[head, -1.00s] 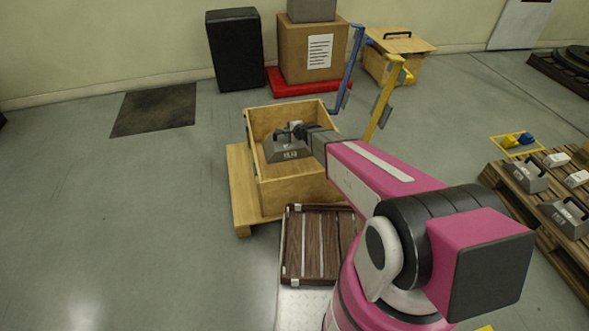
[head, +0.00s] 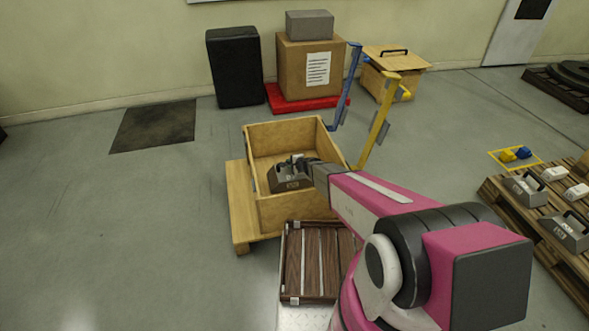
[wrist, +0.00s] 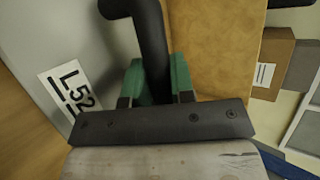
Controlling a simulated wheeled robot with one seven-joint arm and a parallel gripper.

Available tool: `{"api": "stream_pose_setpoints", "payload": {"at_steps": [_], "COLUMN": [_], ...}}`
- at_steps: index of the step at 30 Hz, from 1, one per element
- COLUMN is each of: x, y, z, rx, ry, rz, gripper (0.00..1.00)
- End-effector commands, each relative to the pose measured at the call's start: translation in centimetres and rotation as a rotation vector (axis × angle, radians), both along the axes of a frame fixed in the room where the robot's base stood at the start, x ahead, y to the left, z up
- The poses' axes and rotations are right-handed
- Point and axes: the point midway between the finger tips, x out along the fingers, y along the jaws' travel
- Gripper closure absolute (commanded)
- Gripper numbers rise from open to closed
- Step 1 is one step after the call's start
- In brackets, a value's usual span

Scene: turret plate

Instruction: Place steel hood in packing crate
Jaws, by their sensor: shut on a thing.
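The steel hood (head: 291,180) is a grey block with sloped sides, a dark handle and a white label. My gripper (head: 300,161) is shut on its handle from above. In the wrist view the green fingertips (wrist: 157,80) close around the black handle, and the hood's grey face (wrist: 40,45) shows a label reading L52. The packing crate (head: 300,213) is an open wooden box. The hood appears inside its walls, near the middle; whether it touches the crate floor cannot be told. My arm covers part of the crate's right side.
A slatted brown case (head: 315,262) lies in front of the crate. Blue (head: 345,90) and yellow (head: 379,120) uprights stand behind its right side. A pallet (head: 535,215) at right carries more grey hoods.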

Motion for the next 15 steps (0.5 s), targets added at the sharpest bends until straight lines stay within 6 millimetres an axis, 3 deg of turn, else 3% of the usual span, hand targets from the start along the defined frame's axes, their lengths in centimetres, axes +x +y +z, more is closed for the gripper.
{"api": "stream_pose_setpoints", "payload": {"at_steps": [1,6,15], "x": [1.3,3.8,4.7], "y": [-0.3,-1.3,-1.7], "z": [-0.7,-2.3,-3.7], "rx": [0.002,0.001,0.002], "ry": [0.000,0.000,0.001], "rz": [0.000,-0.001,0.001], "gripper": [1.00,1.00,1.00]}}
